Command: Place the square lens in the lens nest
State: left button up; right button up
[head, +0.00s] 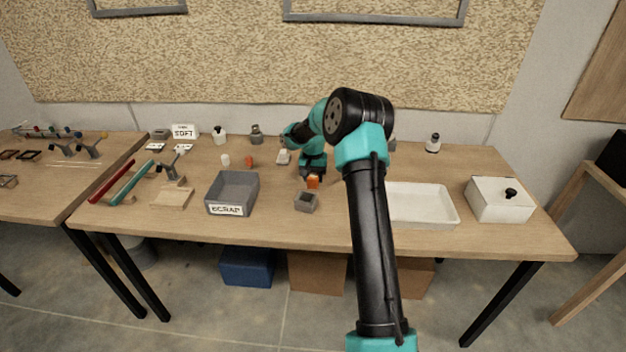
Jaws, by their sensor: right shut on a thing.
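My right gripper (312,172) points down over the middle of the table and is shut on a small orange piece, which looks like the square lens (313,182). The lens shows just below the fingertips; its exact shape is too small to tell. A small grey block with a dark recess in its top, which looks like the lens nest (305,203), stands on the table just in front of the lens and slightly to its left. The lens appears apart from the nest. My left gripper is not in view.
A grey scrap bin (231,207) stands left of the nest. A white tray (422,221) and a white box with a black knob (499,202) are to the right. Small bottles and pieces stand behind. Red and teal bars (131,184) lie at the left.

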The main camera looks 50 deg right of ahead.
aim_at(313, 176)
notch_tip(313, 176, up, 9)
jog(key=shift+r, duration=0.1)
dwell(0.3)
dwell(0.4)
jog(key=s+f, duration=0.1)
jog(key=s+a+f, duration=0.1)
jog(key=a+f, duration=0.1)
jog(key=f, duration=0.1)
jog(key=shift+s+a, duration=0.1)
jog(key=shift+s, duration=0.3)
jog(key=shift+w+d+f, duration=0.25)
jog(key=shift+w+d, duration=1.5)
jog(key=shift+d, duration=0.25)
jog(key=shift+w+d+f, duration=0.2)
jog(key=shift+w+d, duration=1.55)
jog(key=shift+d, duration=0.3)
jog(key=shift+w+d+f, duration=0.25)
jog(key=shift+w+d, duration=1.5)
jog(key=shift+d, duration=0.25)
